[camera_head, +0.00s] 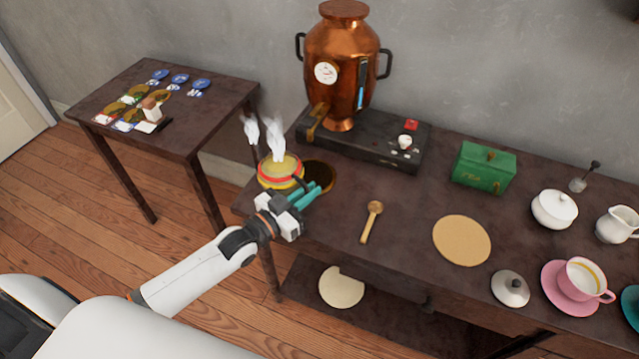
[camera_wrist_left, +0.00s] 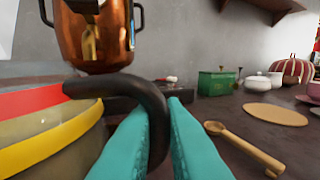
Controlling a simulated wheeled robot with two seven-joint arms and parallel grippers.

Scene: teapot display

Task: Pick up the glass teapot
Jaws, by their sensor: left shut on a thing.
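The glass teapot (camera_head: 281,174), with a red and a yellow band and a dark curved handle, is at the left end of the long table, with steam above it. It fills the left of the left wrist view (camera_wrist_left: 45,135). My left gripper (camera_head: 306,197) is shut on the handle, its teal fingers on either side of it; the left wrist view shows the fingers (camera_wrist_left: 158,140) around the dark handle (camera_wrist_left: 150,100). The teapot's base is hidden, so I cannot tell whether it touches the table. My right gripper is not in view.
A dark round mat (camera_head: 322,174) lies right of the teapot. A copper samovar (camera_head: 343,65) stands on a black base behind. A wooden spoon (camera_head: 371,222), a tan round mat (camera_head: 462,240) and a green box (camera_head: 484,167) are farther right. A side table (camera_head: 205,120) stands left.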

